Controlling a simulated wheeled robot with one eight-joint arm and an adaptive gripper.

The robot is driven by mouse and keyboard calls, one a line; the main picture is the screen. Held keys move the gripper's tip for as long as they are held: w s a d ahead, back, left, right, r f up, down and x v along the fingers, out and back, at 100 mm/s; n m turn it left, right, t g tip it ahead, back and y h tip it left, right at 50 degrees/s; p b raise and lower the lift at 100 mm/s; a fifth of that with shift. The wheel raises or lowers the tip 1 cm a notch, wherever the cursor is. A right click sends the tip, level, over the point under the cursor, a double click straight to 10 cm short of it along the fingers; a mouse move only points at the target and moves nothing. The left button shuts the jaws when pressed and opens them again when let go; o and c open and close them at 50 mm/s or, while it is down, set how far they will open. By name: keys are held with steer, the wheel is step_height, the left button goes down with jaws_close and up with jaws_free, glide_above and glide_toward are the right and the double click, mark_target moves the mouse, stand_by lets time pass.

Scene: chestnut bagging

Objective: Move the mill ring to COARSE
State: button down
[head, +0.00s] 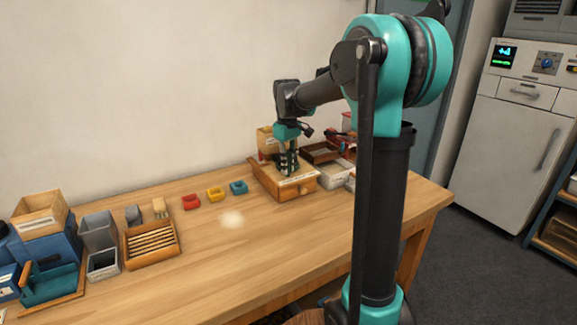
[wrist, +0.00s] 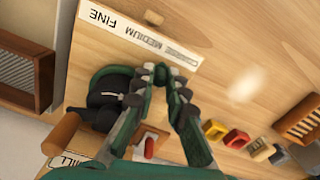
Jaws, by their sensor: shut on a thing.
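The mill stands on a wooden box with a drawer (head: 300,184), at the right part of the bench. In the wrist view its dark body (wrist: 108,92) has a green curved rim, apparently the mill ring (wrist: 104,76), and a white mark on top. A white label strip (wrist: 140,43) reads FINE, MEDIUM and a small, hard-to-read third word. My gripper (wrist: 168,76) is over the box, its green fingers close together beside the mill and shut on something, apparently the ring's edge. The fingers hide the contact. In the head view my gripper (head: 287,165) covers most of the mill.
A wooden crank handle (wrist: 62,132) sticks out beside the mill. A small red piece (wrist: 149,148) is near the fingers. Red (head: 191,202), yellow (head: 215,194) and blue (head: 238,187) pieces lie left of the box. Trays (head: 325,152) stand close on its right. The bench front is clear.

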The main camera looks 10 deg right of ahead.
steer(key=c, duration=1.5)
jaws_free()
steer(key=shift+c, duration=0.2)
step_height(320, 180, up, 12)
